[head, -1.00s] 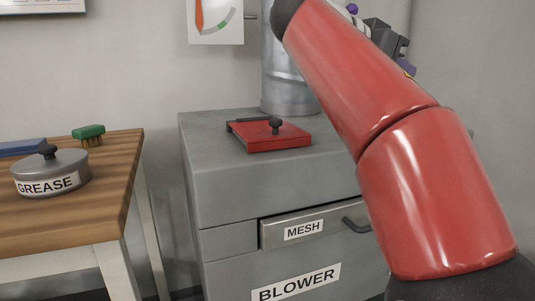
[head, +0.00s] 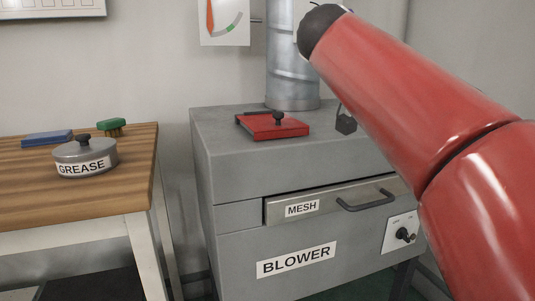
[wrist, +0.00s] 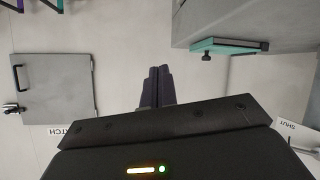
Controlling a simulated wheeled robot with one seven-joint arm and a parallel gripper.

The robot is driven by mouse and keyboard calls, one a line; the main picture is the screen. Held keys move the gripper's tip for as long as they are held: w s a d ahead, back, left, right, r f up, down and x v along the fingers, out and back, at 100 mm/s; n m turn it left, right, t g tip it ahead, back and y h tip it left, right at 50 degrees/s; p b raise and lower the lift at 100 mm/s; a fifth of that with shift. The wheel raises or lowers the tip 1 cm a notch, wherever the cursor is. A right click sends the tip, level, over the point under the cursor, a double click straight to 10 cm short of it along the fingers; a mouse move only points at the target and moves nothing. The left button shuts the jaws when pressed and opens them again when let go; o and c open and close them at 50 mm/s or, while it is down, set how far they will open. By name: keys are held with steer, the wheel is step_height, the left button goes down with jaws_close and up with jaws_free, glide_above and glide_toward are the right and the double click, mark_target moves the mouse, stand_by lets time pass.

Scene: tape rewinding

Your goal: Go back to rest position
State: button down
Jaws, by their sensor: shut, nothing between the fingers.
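My gripper (wrist: 156,86) shows in the wrist view, its two dark fingers pressed together with nothing between them. It points at open space in front of a pale wall. In the head view my red arm crosses the right side and rises to the upper middle; the gripper itself is outside that view.
A grey blower cabinet (head: 235,180) has a red lid (head: 272,126) on top and a mesh drawer (head: 330,203). A wooden table (head: 110,205) at left holds a grease tin (head: 85,160), a green brush (head: 111,126) and a blue block (head: 47,138). The wrist view shows a grey hatch (wrist: 55,85) and a teal panel (wrist: 225,46).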

steer(key=s+a+f+n+y+p, duration=0.1)
steer(key=s+a+f+n+y, duration=0.1)
steer(key=s+f, duration=0.4)
steer(key=s+a+f+n+y+p, duration=0.1)
steer(key=s+a+f+n+y, duration=0.2)
steer(key=f, duration=1.1)
steer(key=s+a+f+n+y+p, duration=0.1)
steer(key=s+a+f+n+y, duration=0.2)
steer(key=s+f+y, duration=0.3)
steer(key=s+f+n, duration=0.1)
steer(key=s+f, duration=0.3)
steer(key=f, duration=0.1)
steer(key=shift+g+p, duration=0.3)
